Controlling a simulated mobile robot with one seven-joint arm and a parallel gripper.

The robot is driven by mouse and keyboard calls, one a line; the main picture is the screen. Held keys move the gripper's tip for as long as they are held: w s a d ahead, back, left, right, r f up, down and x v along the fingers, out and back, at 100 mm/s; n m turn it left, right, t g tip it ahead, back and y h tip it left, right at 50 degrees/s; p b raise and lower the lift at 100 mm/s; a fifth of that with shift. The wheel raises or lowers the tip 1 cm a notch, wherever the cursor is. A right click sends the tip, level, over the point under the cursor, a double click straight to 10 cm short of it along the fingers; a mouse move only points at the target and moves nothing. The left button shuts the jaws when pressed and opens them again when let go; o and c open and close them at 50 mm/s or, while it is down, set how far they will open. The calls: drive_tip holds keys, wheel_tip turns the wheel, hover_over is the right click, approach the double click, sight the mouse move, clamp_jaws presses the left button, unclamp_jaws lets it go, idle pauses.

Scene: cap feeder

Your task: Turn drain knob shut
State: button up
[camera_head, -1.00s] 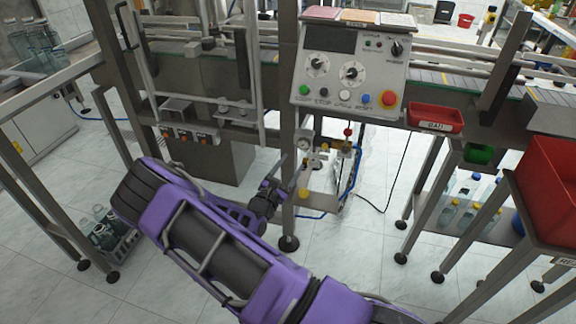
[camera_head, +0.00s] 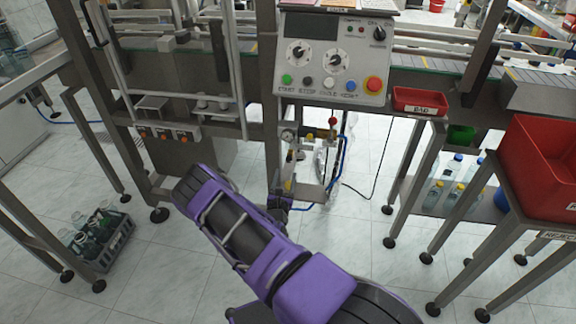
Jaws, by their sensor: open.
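The air unit (camera_head: 311,168) with a gauge (camera_head: 288,135), a red knob (camera_head: 333,121) and small yellow parts (camera_head: 290,156) hangs under the control panel, beside a steel post. I cannot tell for sure which small part is the drain knob. My gripper (camera_head: 284,190) is at the low left of this unit, in front of the post, small and mostly hidden by my purple arm. It looks empty, with its jaws open. Whether it touches any part of the unit cannot be told.
The control panel (camera_head: 334,58) with dials and buttons is above. A red tray (camera_head: 420,101) and a large red bin (camera_head: 545,165) are at the right. A bottle crate (camera_head: 97,236) stands on the floor at left. Blue hoses and a black cable run near the unit.

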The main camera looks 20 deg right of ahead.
sight(289, 161)
drive_tip(key=b+x, duration=0.1)
drive_tip(key=x, duration=0.6)
clamp_jaws()
